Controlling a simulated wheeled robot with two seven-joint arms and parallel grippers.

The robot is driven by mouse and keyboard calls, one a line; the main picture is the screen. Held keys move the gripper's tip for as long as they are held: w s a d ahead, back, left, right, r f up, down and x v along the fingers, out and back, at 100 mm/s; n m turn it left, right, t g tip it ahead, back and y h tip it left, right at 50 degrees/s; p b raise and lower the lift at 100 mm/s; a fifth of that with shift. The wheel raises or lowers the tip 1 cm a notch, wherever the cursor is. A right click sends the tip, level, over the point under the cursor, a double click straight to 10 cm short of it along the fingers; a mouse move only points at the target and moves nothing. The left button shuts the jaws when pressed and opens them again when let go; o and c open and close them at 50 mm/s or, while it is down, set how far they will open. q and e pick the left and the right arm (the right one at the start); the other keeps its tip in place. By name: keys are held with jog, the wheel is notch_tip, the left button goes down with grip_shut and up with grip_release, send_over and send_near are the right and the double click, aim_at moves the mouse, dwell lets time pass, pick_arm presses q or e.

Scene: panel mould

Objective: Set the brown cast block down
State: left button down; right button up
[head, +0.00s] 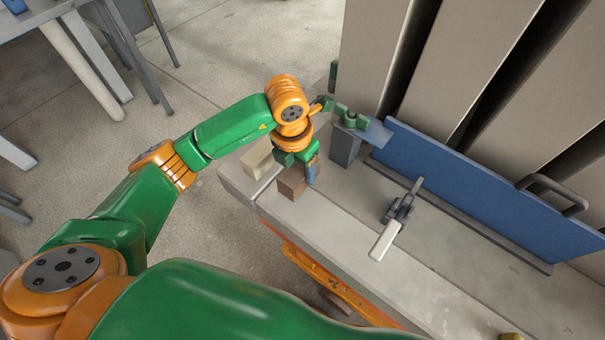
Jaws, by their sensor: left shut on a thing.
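The brown cast block (291,184) is at the left end of the grey bench in the head view. My left gripper (312,170) points down and is shut on the block, at its right side. The fingers hide part of the block. I cannot tell whether its underside touches the bench top. My right gripper is not in view.
A cream block (257,158) lies just behind and left of the brown one. A dark grey block (345,147) stands behind the gripper. A toggle clamp (397,212) and a blue panel (480,190) with a handle are to the right. Bare bench top (350,227) lies in front.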

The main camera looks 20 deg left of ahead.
pick_arm(q)
jog(key=f, duration=0.1)
jog(key=f+p, duration=0.1)
jog(key=f, duration=0.2)
jog(key=shift+s+d, duration=0.15)
jog(key=shift+d, duration=0.2)
jog(key=shift+f, duration=0.15)
jog(key=shift+c, duration=1)
grip_release()
